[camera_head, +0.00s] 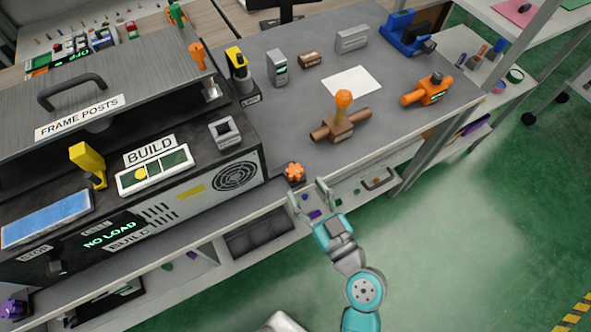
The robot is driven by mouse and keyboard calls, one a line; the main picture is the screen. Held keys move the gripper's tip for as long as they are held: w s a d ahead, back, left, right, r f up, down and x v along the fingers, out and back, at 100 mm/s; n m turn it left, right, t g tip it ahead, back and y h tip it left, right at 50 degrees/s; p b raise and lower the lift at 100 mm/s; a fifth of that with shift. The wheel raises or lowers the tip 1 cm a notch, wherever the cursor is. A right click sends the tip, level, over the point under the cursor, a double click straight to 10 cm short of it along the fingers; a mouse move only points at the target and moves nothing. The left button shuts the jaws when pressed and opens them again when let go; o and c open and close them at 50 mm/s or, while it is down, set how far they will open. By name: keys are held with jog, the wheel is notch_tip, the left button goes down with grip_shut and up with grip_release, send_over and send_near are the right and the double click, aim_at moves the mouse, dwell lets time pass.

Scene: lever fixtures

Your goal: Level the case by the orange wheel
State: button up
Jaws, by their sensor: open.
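The case (208,182) is a large dark machine with a hinged-looking lid labelled FRAME POSTS, on the left of the bench in the head view. I cannot tell whether it stands level. A small orange lobed wheel (294,172) sits by its front right lower corner, near the bench's front edge. My gripper (308,194) is open and empty, with its fingers pointing up the picture just below and right of the wheel. A small gap seems to lie between them; contact cannot be made out.
An orange-topped lever on a brown pipe (341,122) stands right of the wheel, with an orange valve (428,91) farther right. A white sheet (351,82) lies behind. Shelves with small items run below the bench (256,57). Green floor (470,240) at right is open.

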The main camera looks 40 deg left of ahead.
aim_at(299, 178)
jog(key=x, duration=0.6)
grip_shut()
jog(key=shift+d+g, duration=0.1)
jog(key=shift+g, duration=0.2)
